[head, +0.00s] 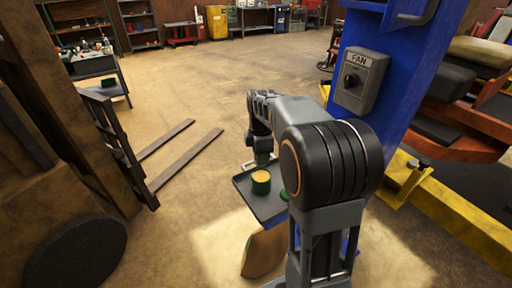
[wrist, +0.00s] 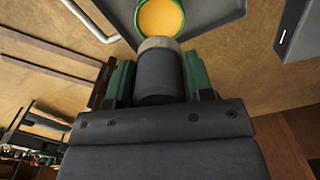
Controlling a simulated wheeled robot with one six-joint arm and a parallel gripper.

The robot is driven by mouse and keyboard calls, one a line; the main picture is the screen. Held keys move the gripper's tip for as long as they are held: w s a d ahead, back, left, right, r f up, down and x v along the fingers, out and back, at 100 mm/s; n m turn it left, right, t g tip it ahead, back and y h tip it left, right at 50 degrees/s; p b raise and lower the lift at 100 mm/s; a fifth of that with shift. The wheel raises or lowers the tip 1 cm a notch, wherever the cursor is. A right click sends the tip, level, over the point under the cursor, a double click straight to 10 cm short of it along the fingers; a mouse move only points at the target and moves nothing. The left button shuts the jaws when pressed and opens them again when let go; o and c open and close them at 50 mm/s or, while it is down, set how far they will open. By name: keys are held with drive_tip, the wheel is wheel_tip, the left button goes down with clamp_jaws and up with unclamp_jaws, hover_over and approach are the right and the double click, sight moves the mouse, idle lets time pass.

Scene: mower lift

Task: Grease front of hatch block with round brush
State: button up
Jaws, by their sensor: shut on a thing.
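My gripper (head: 263,150) points down above the grey tray at mid-picture in the head view. In the wrist view, my gripper (wrist: 160,82) has its green fingers shut on the dark round handle of the round brush (wrist: 158,72). A pale metal collar shows at the brush's far end; I cannot make out the bristles. A green tin of orange-yellow grease (head: 261,182) stands on the tray. The tin (wrist: 160,18) lies just beyond the collar in the wrist view; I cannot tell if the brush touches the grease. I cannot identify the hatch block.
The grey tray (head: 243,187) is partly hidden by my arm, with another green item at its right. A blue post (head: 385,95) with a FAN switch box (head: 360,80) stands close right. Fork-like bars (head: 187,160) lie low at left. Open floor (head: 200,85) stretches behind.

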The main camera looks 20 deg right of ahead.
sight(260, 177)
drive_tip(key=shift+f+b, duration=2.4)
drive_tip(key=shift+f, duration=0.55)
drive_tip(key=shift+f, duration=0.6)
wheel_tip(260, 177, up, 7)
drive_tip(key=p, duration=0.5)
drive_tip(key=shift+r, duration=0.15)
idle(0.8)
